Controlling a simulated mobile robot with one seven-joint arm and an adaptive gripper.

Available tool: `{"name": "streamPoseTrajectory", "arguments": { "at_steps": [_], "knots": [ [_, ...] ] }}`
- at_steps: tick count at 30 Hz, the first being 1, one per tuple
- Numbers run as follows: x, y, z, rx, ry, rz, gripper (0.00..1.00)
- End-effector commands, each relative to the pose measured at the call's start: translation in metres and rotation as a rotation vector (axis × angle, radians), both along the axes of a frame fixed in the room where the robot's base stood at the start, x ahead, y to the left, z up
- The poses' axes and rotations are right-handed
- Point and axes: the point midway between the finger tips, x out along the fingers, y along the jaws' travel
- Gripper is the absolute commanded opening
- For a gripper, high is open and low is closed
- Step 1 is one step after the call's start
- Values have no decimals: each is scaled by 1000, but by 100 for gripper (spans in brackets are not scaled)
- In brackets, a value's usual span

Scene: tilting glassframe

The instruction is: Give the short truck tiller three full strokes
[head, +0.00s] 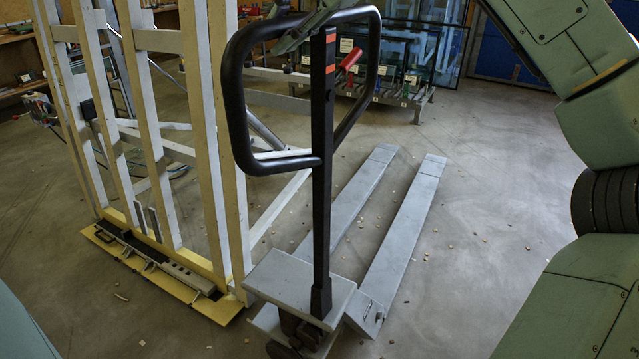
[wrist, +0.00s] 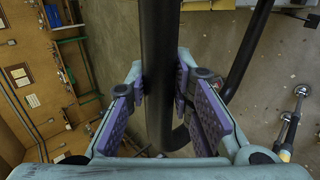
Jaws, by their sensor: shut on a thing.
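A grey pallet truck (head: 300,285) stands on the concrete floor with its two forks (head: 400,235) pointing away from me. Its black tiller (head: 321,200) stands nearly upright, with an orange label near the top and a closed loop handle (head: 235,90). In the wrist view my gripper (wrist: 163,85) has its purple pads on both sides of a black bar of the handle (wrist: 158,40), shut on it. In the head view, part of my gripper (head: 292,38) shows at the top of the loop; its fingertips are hard to make out there.
A tall pale frame rack (head: 205,150) with a yellow base (head: 175,291) stands close to the left of the truck. Glass panes on a low rack (head: 410,98) stand behind. The floor (head: 480,215) to the right is open, with small scattered bits.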

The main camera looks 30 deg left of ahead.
Motion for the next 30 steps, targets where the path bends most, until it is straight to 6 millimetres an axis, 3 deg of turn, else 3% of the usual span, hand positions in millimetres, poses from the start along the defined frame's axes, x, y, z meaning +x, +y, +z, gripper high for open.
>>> {"name": "streamPoseTrajectory", "arguments": {
  "at_steps": [5, 24, 30],
  "knots": [
    [1, -5, 1, 5, 1, -4, 0],
    [1, -101, -8, -2, 4, -3, 0],
    [0, -113, -8, -2, 4, -1, 0]
  ]
}}
